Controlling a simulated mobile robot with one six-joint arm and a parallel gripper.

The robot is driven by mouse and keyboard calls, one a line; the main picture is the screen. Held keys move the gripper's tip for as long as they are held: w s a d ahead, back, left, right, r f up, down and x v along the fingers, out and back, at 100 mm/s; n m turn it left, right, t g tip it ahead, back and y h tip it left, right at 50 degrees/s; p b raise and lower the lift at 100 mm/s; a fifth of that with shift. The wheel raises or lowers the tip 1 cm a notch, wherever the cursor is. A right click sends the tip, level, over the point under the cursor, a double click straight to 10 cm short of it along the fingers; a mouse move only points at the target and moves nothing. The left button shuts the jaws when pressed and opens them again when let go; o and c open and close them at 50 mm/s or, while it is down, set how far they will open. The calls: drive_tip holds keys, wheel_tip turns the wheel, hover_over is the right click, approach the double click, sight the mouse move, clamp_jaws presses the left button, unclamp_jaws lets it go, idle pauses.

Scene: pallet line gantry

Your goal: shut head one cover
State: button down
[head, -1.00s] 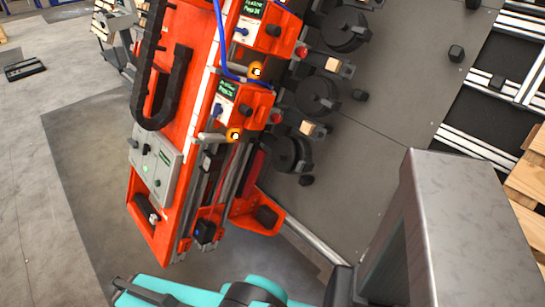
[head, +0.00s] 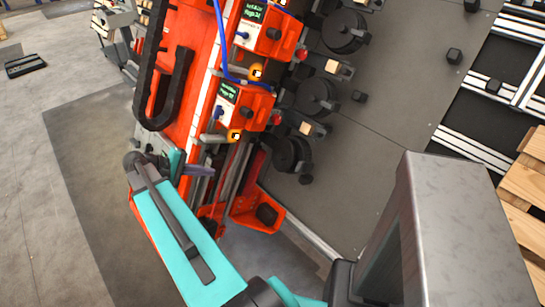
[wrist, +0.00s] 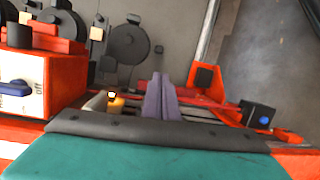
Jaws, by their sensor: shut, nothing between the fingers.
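Two orange head units with small green-text screens sit on the orange gantry in the head view: an upper one (head: 262,30) and a lower one (head: 243,105). I cannot read which is head one, and no cover stands out clearly as open or shut. My gripper (head: 208,171), with purple fingers, is just below the lower unit, over the gantry's lower rails.
My arm hides most of the grey control panel. Round black discs (head: 316,98) and knobs stand on the grey plate right of the units. A blue cable (head: 222,55) runs along the gantry. A red bracket (head: 262,213) juts out low. Open floor (head: 85,150) lies left.

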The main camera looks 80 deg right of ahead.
drive_tip(key=s+d+r+m+g, duration=0.1)
drive_tip(key=s+d+r, duration=0.2)
drive_tip(key=r, duration=0.4)
drive_tip(key=shift+d+m, duration=0.3)
drive_tip(key=shift+d, duration=0.25)
drive_tip(key=shift+f, duration=0.15)
